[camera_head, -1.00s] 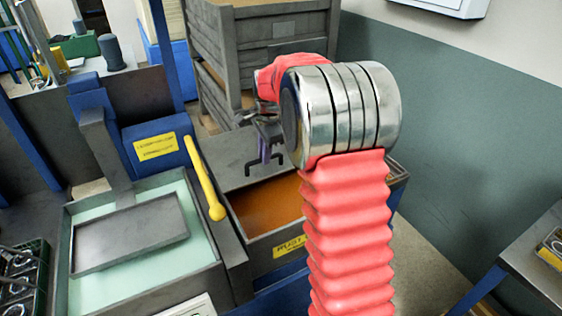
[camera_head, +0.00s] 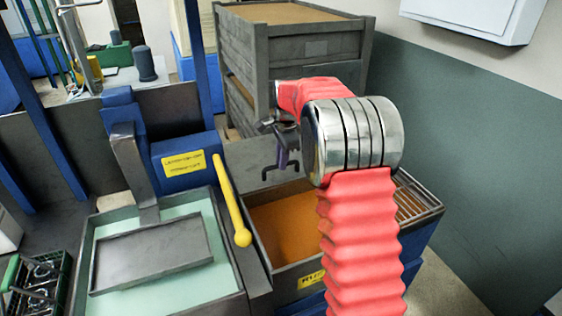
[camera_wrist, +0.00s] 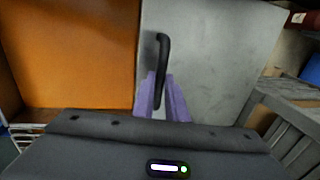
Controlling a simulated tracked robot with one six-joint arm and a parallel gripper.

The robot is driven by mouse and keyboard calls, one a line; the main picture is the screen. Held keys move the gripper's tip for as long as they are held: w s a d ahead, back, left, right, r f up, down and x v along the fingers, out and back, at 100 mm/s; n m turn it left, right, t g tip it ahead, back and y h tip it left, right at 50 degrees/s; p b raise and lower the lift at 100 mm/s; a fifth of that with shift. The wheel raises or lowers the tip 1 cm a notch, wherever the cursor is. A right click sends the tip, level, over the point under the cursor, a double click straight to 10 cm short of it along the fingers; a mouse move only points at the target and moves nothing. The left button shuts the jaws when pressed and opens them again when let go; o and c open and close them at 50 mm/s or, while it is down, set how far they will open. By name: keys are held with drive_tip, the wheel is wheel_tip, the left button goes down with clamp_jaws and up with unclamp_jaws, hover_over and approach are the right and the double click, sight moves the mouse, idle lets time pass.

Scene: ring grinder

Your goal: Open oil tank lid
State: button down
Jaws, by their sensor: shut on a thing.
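The oil tank (camera_head: 312,265) is a blue and grey box with a yellow label, and orange-brown oil shows in its open part. Its flat grey lid (camera_head: 243,162) lies behind that open part and also shows in the wrist view (camera_wrist: 215,45). A black bar handle (camera_wrist: 163,55) stands on the lid. My gripper (camera_head: 284,158) is at the handle. In the wrist view, the purple fingers (camera_wrist: 161,98) are shut on the handle's near end. My red-sleeved arm hides part of the tank's right side.
A yellow lever (camera_head: 232,205) stands close left of the tank. Left of it is a basin (camera_head: 230,285) with pale green liquid and a grey plate. A tall grey wooden crate (camera_head: 300,50) stands behind the lid. A grating (camera_head: 415,205) lies at the tank's right end.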

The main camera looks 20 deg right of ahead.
drive_tip(key=c, duration=1.8)
unclamp_jaws()
drive_tip(key=shift+o, duration=0.2)
drive_tip(key=shift+r, duration=0.1)
wheel_tip(320, 180, up, 13)
drive_tip(key=s, duration=0.2)
drive_tip(key=shift+s, duration=0.35)
drive_tip(key=shift+r, duration=0.1)
